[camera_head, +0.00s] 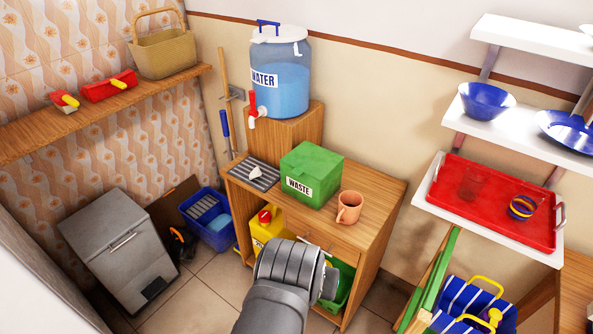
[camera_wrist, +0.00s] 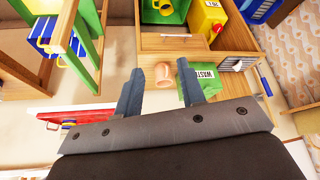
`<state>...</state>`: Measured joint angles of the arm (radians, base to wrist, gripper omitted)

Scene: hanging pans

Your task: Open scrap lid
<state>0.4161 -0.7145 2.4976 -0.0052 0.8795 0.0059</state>
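A green box labelled WASTE (camera_head: 318,172) stands on the wooden cabinet top with its flat green lid shut. It also shows in the wrist view (camera_wrist: 208,80), partly hidden behind one of my fingers. A grey bin (camera_head: 118,250) with a shut, sloped lid and a bar handle stands on the floor at the left. No thing in view is labelled scrap. My gripper (camera_wrist: 161,66) is open and empty, its two fingers spread apart. In the head view my gripper (camera_head: 328,283) is in front of the cabinet, below the green box, and my arm hides its fingers in part.
An orange mug (camera_head: 349,207) stands just right of the green box. A water dispenser (camera_head: 280,75) stands behind it on a raised block. A striped drain mat (camera_head: 252,173) lies to its left. Shelves with a red tray (camera_head: 480,220) are at the right.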

